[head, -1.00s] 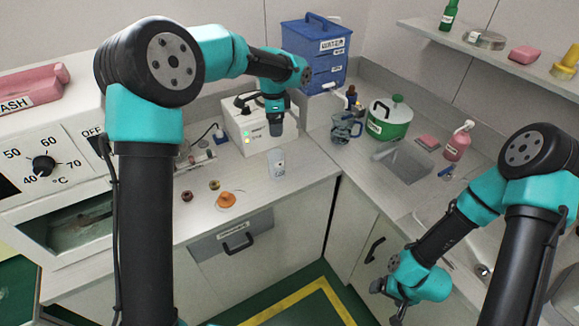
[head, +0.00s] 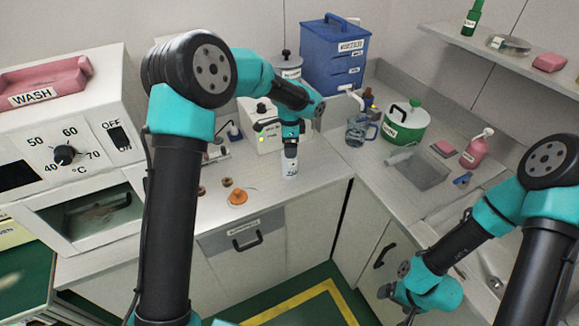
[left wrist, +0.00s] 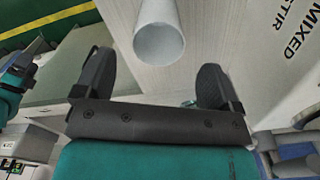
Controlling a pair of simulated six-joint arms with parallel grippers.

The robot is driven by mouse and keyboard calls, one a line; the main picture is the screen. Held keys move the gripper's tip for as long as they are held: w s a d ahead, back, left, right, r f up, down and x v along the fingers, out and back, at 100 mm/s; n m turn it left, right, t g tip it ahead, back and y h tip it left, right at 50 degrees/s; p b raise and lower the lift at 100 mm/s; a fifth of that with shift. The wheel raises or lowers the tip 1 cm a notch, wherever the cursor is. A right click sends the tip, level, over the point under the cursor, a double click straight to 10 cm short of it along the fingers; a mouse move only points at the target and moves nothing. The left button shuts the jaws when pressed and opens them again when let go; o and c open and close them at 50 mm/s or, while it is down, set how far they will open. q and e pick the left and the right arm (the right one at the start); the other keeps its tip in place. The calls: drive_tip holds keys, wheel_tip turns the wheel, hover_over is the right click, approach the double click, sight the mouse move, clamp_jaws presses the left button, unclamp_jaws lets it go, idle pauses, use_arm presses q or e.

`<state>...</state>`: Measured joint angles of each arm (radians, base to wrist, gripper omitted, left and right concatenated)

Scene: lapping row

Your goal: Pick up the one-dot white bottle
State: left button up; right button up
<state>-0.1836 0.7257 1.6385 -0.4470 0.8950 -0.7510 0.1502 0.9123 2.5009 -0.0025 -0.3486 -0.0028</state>
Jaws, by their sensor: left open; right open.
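A small white bottle (head: 290,171) stands upright on the counter near its front edge, with a dark mark on its side; I cannot make out any dots. My left gripper (head: 290,150) is directly over it, pointing down, and hides its top in the head view. In the left wrist view the white bottle (left wrist: 160,38) shows its round end between the two fingers of my left gripper (left wrist: 155,80). The fingers are spread and hold nothing. My right gripper (head: 408,301) is low at the right, in front of the cabinets, away from the bottle.
An orange-topped item (head: 238,197) and small brown pieces lie left of the bottle. A white device (head: 262,125) stands behind it.

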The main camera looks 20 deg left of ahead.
sight(291, 161)
use_arm(q)
drive_tip(key=shift+f, duration=1.5)
drive_tip(key=shift+d+f, duration=0.15)
drive_tip(key=shift+f, duration=1.15)
drive_tip(key=shift+d+f, duration=0.1)
drive_tip(key=shift+f, duration=1.2)
drive_tip(key=c, duration=1)
